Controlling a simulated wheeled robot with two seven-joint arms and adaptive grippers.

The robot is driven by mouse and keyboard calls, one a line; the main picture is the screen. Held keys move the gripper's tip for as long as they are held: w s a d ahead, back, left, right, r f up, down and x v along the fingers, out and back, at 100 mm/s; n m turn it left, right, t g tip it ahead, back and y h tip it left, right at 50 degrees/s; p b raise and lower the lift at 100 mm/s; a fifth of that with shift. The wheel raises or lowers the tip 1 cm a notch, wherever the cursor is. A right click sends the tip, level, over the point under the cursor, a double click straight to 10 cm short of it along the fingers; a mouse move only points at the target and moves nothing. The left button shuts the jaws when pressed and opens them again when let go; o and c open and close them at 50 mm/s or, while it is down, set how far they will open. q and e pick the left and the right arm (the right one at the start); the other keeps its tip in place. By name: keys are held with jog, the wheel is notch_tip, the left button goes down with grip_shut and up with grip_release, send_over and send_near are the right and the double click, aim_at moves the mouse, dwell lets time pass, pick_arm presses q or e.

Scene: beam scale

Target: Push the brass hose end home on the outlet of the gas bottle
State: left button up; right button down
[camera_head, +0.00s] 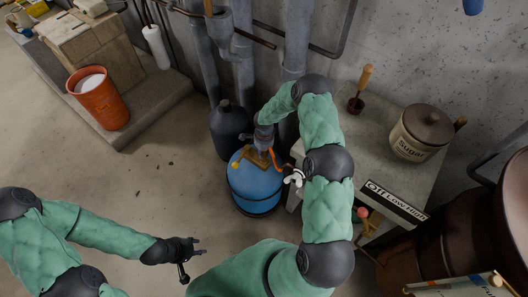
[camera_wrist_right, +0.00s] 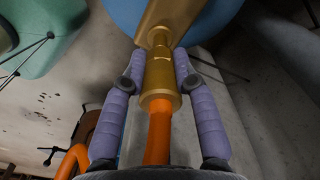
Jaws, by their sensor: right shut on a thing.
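The blue gas bottle (camera_head: 258,186) stands on the floor, with brass parts on its top. In the right wrist view, its blue body (camera_wrist_right: 118,14) is at the top, and the brass outlet (camera_wrist_right: 172,16) points toward the camera. My right gripper (camera_head: 264,146) is over the bottle's top. In the wrist view my right gripper (camera_wrist_right: 158,68) is shut on the brass hose end (camera_wrist_right: 158,84), lined up with the outlet. Their ends meet in the picture; I cannot tell how deep the fit is. My left gripper (camera_head: 193,258) is open and empty, low over the floor.
The orange hose (camera_wrist_right: 158,138) runs back from the hose end. A dark bottle (camera_head: 230,130) stands close behind the gas bottle, near grey pipes (camera_head: 243,70). A counter with a sugar pot (camera_head: 421,132) is on the right.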

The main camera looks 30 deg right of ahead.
jog(key=shift+f+b, duration=2.2)
jog(key=shift+f, duration=0.1)
jog(key=c, duration=0.9)
grip_release()
notch_tip(320, 180, up, 12)
jog(key=shift+r, duration=0.1)
